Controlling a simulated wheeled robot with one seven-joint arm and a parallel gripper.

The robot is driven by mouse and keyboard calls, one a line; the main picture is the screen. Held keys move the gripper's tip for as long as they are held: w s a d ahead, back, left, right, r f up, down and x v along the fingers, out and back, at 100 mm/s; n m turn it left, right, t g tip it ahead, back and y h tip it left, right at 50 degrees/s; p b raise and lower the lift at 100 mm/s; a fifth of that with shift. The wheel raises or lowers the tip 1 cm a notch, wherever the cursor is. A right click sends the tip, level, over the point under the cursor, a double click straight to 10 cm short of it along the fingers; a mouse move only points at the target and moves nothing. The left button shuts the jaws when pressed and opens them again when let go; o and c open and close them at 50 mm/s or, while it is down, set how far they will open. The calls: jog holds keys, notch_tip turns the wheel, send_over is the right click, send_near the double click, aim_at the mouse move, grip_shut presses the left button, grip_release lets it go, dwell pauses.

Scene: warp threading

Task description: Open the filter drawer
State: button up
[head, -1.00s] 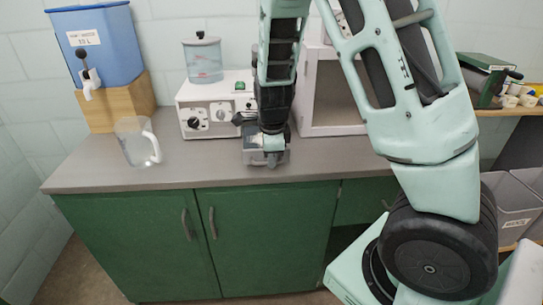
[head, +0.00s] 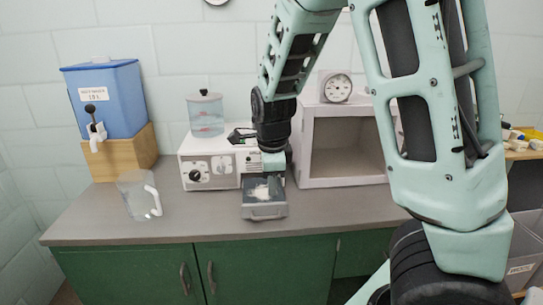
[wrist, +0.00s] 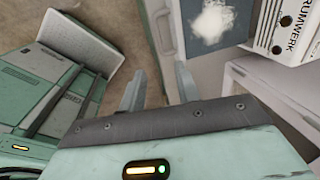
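The filter drawer (head: 264,211) is a grey tray with a white heap inside, pulled out from the front of the white machine (head: 212,170) on the counter. In the wrist view the drawer shows at the top with the white heap (wrist: 213,20), beside the machine's lettered front (wrist: 288,28). My gripper (head: 273,163) is above the drawer in the head view, covering its back right part. In the wrist view its fingers (wrist: 158,85) are apart, with nothing seen held between them. They appear clear of the drawer.
A white open-fronted box (head: 343,182) with a dial gauge (head: 336,88) on top stands right of the machine. A clear jug (head: 136,196) and a blue water tank (head: 104,102) on a wooden stand are at left. The counter (head: 190,228) is free in front.

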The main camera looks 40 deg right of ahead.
jog(key=r, duration=0.3)
jog(key=r+p, duration=0.1)
jog(key=r, duration=0.1)
jog(key=shift+s+a+r, duration=0.15)
jog(key=shift+s+a, duration=0.1)
jog(key=shift+s, duration=0.15)
jog(key=s+a+f+n+g+y, duration=0.1)
jog(key=s+a+f+n, duration=0.1)
jog(key=s+a+n, duration=1.9)
jog(key=a+n, duration=0.3)
jog(key=n, duration=0.8)
jog(key=shift+s+n+g+y, duration=0.2)
jog(key=shift+n+g+y, duration=0.1)
jog(key=shift+g+y, duration=0.1)
jog(key=shift+d, duration=0.15)
